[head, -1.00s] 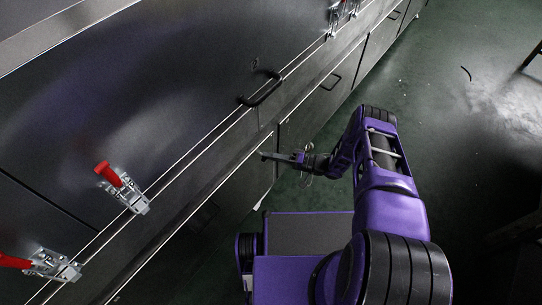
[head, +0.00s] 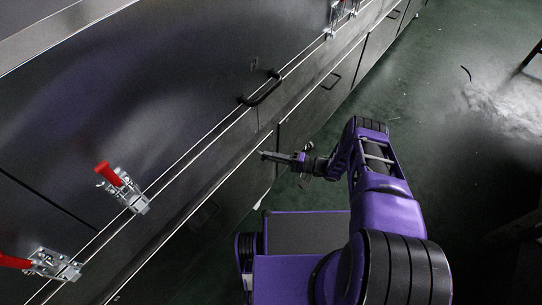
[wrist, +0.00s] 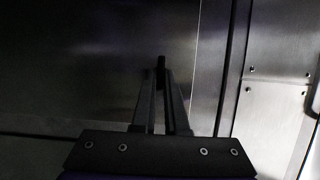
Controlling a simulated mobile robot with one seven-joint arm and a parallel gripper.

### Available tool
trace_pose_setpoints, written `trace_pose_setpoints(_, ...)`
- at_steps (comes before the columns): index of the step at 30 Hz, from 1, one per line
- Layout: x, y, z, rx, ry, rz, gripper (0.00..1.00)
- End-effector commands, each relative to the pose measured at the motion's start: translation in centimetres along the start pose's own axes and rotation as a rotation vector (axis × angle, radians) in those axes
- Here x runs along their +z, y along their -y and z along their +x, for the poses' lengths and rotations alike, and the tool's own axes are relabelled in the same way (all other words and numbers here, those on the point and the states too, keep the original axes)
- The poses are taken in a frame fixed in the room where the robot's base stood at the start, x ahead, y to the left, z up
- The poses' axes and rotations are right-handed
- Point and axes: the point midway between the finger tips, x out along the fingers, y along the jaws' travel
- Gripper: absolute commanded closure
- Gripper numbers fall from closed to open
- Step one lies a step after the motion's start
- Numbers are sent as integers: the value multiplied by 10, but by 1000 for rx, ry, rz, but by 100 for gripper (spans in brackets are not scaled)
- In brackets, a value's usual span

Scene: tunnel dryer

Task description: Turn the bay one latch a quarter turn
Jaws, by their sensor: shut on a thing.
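My gripper (head: 265,154) reaches the lower dark panel (head: 235,185) of the dryer front in the head view. In the wrist view its two fingers (wrist: 161,75) come close together at their tips, around a small dark upright piece, which I take to be the bay one latch (wrist: 161,62). The gripper is shut on it. The latch is small and dark against the panel, so its exact angle is hard to read. In the head view the fingertips hide it.
A black bar handle (head: 262,90) sits on the upper panel above my gripper. Green floor (head: 400,125) is open at right.

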Motion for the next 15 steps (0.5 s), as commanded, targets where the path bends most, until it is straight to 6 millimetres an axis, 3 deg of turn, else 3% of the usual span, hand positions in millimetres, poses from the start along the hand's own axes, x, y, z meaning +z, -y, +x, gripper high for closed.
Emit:
trace_pose_setpoints(1, -1, 0, 0, -1, -2, 1, 87)
trace_pose_setpoints(6, 0, 0, 0, -1, -1, 0, 59)
trace_pose_setpoints(15, 0, 0, -1, 0, -1, -1, 59)
